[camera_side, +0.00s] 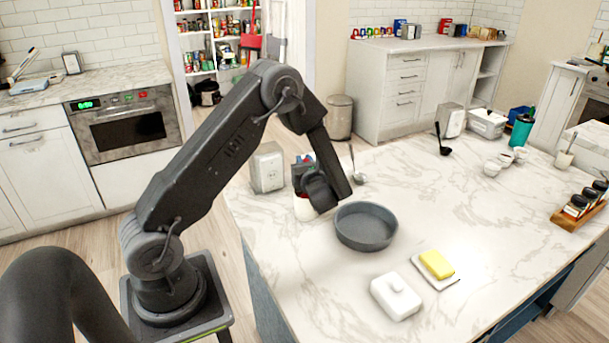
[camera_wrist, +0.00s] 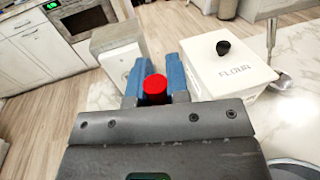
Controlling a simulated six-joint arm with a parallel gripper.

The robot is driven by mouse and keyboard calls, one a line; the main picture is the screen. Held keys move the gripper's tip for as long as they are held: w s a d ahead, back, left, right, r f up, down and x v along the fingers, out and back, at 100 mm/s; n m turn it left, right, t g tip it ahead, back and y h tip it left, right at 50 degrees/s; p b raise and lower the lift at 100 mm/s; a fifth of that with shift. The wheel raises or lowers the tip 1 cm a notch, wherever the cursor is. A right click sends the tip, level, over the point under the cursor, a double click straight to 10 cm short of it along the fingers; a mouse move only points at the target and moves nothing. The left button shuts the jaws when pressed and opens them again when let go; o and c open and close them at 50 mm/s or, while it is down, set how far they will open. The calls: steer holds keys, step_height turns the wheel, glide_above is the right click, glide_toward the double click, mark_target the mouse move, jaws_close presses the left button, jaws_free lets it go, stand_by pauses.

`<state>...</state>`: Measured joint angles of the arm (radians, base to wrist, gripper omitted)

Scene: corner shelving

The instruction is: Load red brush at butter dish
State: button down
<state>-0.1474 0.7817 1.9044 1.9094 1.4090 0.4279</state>
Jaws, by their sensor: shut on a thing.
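My gripper (camera_side: 304,159) is over the back left part of the marble counter, pointing away from the side camera. In the wrist view, its blue fingers (camera_wrist: 156,88) are shut on a red cylindrical end, which I take as the red brush (camera_wrist: 155,86). The rest of the brush is hidden. My gripper is well behind and to the left of both.
A round grey pan (camera_side: 365,227) lies between my gripper and the butter dish. A white FLOUR box (camera_wrist: 238,66) with a black knob stands close right of my fingers. A grey box (camera_side: 267,167) stands to the left.

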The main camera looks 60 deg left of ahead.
step_height(320, 180, up, 8)
steer(key=w+d+m+t+h, duration=0.3)
steer(key=w+d+m+t, duration=0.25)
steer(key=w+d, duration=0.9)
steer(key=w+d+m+t+h, duration=0.2)
steer(key=d+t+h, duration=0.1)
steer(key=d, duration=0.8)
steer(key=w+d+m+t+h, duration=0.2)
steer(key=w+d+t, duration=0.1)
steer(key=d, duration=0.7)
steer(key=shift+n, duration=0.25)
steer(key=shift+s+d+f, duration=0.1)
steer(key=shift+s+f, duration=0.05)
steer(key=shift+f, duration=1.25)
steer(key=shift+s+f, duration=0.1)
steer(key=shift+f, duration=1.85)
step_height(320, 180, up, 7)
